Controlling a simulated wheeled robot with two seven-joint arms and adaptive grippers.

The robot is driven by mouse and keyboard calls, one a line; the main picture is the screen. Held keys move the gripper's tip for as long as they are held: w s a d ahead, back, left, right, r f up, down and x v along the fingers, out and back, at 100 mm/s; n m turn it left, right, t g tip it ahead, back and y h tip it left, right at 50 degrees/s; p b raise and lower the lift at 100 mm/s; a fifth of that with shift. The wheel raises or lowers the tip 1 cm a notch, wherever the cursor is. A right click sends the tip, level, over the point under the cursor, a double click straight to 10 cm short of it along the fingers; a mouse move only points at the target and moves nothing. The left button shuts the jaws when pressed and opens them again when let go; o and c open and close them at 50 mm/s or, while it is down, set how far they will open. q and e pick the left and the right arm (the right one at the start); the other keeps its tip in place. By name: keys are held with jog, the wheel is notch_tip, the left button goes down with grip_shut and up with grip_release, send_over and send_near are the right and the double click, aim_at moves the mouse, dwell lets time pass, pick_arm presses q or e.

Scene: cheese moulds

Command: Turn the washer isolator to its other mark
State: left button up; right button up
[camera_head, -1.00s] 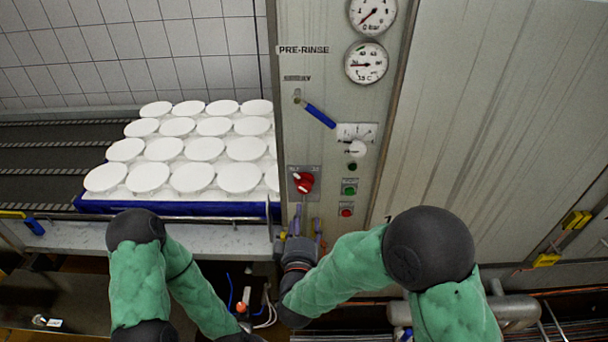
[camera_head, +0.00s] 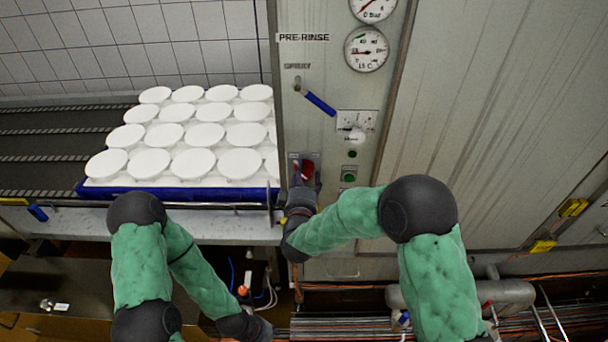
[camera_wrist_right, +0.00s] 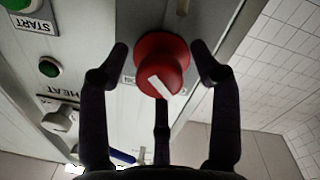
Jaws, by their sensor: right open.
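The washer isolator is a red rotary knob (camera_head: 308,168) on a plate low on the grey panel; my right gripper partly covers it in the head view. In the right wrist view the red knob (camera_wrist_right: 162,65) shows whole, with a white bar on its face lying slanted. My right gripper (camera_wrist_right: 162,75) is open, its fingers on either side of the knob with gaps between; I cannot tell whether any finger touches it. In the head view the right gripper (camera_head: 303,190) is at the knob. The left arm's end is low in the head view, and its fingers do not show.
Beside the knob are a green button (camera_head: 348,177), a white heat knob (camera_head: 356,136) and a blue-handled valve (camera_head: 319,103). Gauges (camera_head: 367,50) sit above. A blue tray (camera_head: 180,193) of white moulds stands left on the conveyor, close to my right gripper.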

jog(key=c, duration=1.2)
jog(key=shift+o, duration=0.2)
jog(key=m+b, duration=0.4)
jog(key=b, duration=0.1)
jog(key=shift+f+m, duration=0.15)
jog(key=shift+m, duration=0.15)
jog(key=m+b, duration=0.3)
jog(key=shift+m, duration=0.3)
jog(key=m+b, duration=0.5)
jog(key=shift+g+y, duration=0.3)
jog(key=shift+y, duration=0.1)
jog(key=shift+m+b, duration=1.85)
jog(key=shift+m, duration=0.15)
jog(key=shift+r, duration=0.2)
